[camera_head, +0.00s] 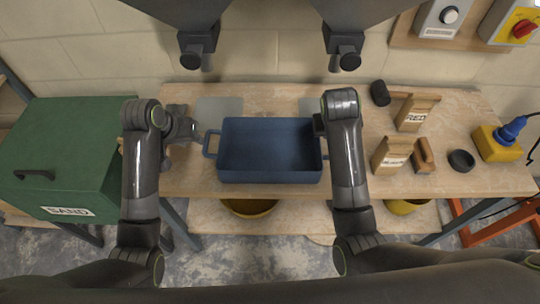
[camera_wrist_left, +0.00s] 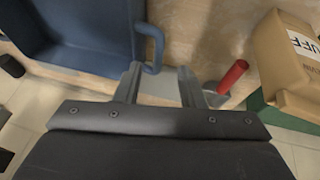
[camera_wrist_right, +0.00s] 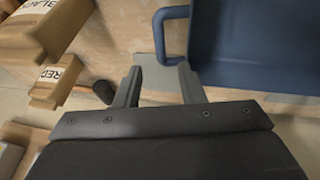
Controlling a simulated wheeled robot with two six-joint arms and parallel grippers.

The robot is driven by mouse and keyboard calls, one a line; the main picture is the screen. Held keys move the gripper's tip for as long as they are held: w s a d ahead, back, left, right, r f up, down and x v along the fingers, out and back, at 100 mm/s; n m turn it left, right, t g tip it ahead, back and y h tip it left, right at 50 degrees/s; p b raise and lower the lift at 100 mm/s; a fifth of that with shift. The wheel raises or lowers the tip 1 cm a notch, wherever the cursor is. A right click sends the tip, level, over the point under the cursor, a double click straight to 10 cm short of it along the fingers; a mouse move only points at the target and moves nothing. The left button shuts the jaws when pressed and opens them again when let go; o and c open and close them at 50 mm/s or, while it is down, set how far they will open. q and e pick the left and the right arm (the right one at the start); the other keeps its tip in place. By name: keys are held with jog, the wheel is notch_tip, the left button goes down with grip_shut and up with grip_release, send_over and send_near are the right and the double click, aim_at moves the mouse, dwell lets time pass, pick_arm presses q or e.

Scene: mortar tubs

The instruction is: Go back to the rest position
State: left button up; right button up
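A blue tub (camera_head: 270,121) with a loop handle at each end stands empty on the workbench. My left gripper (camera_head: 192,130) is open and empty just left of its left handle (camera_head: 209,146). In the left wrist view that handle (camera_wrist_left: 157,38) shows just beyond the spread fingertips (camera_wrist_left: 160,72). My right gripper (camera_head: 318,124) is at the tub's right end, partly hidden by my right arm. In the right wrist view its fingers (camera_wrist_right: 160,66) are spread with nothing held, and the right handle (camera_wrist_right: 160,35) shows beyond them.
A green sand box (camera_head: 70,150) stands left of the workbench (camera_head: 450,105). Bags marked RED (camera_head: 416,112) and BLACK (camera_head: 388,155), a dark cup (camera_head: 461,160) and a yellow box (camera_head: 494,144) stand at right. The left wrist view shows a BUFF bag (camera_wrist_left: 285,65) and a red-handled tool (camera_wrist_left: 232,76).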

dwell(0.4)
